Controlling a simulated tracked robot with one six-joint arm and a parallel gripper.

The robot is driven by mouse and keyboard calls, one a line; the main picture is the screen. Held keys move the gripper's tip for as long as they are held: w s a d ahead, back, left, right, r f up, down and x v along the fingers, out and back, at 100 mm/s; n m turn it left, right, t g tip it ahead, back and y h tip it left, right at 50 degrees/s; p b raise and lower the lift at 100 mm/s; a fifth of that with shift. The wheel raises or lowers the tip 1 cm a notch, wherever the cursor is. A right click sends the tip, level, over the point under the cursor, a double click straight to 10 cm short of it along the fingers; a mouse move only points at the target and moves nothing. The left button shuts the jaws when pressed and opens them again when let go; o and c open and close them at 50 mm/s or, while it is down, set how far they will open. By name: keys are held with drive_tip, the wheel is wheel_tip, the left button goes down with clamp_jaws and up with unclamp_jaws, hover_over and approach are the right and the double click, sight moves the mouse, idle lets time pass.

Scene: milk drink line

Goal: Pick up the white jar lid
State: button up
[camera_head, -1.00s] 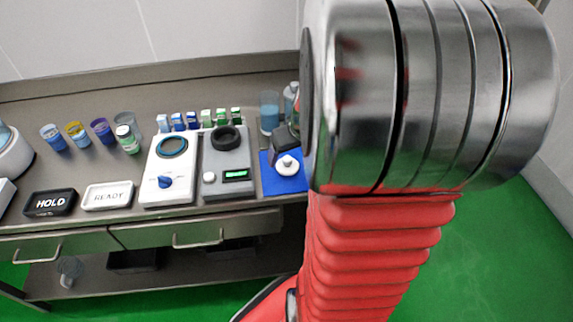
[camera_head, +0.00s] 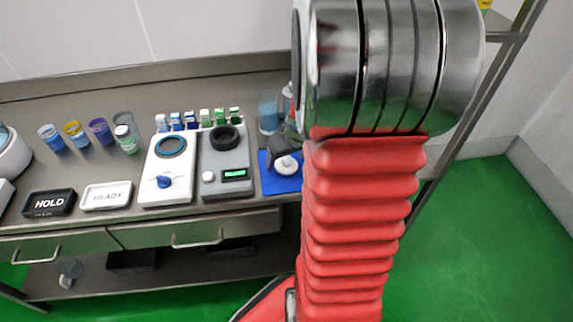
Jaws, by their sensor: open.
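The white jar lid (camera_head: 286,165) lies on a blue mat (camera_head: 291,185) at the right end of the steel counter. It is round with a raised knob-like middle. My gripper (camera_head: 281,150) shows as a dark shape just behind and above the lid, beside my arm. It is open, but its fingertips are small and partly hidden. I cannot tell whether it touches the lid. My red and silver arm covers the right part of the counter and part of the mat.
A clear blue-tinted container (camera_head: 268,110) stands behind the mat. HOLD (camera_head: 49,203) and READY (camera_head: 106,196) trays lie left.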

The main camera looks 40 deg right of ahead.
sight(286, 158)
drive_tip(key=c, duration=1.3)
wheel_tip(286, 158, up, 10)
idle(0.3)
drive_tip(key=shift+w, duration=0.1)
idle(0.4)
drive_tip(key=w+d+r, duration=0.3)
drive_tip(key=w+r, duration=0.2)
drive_tip(key=w, duration=0.3)
drive_tip(key=w+d+r, duration=0.4)
drive_tip(key=w+r, duration=0.1)
drive_tip(key=w, duration=0.3)
drive_tip(key=shift+w+d+r, duration=0.2)
drive_tip(key=shift+d+r, duration=0.05)
drive_tip(key=shift+r, duration=0.15)
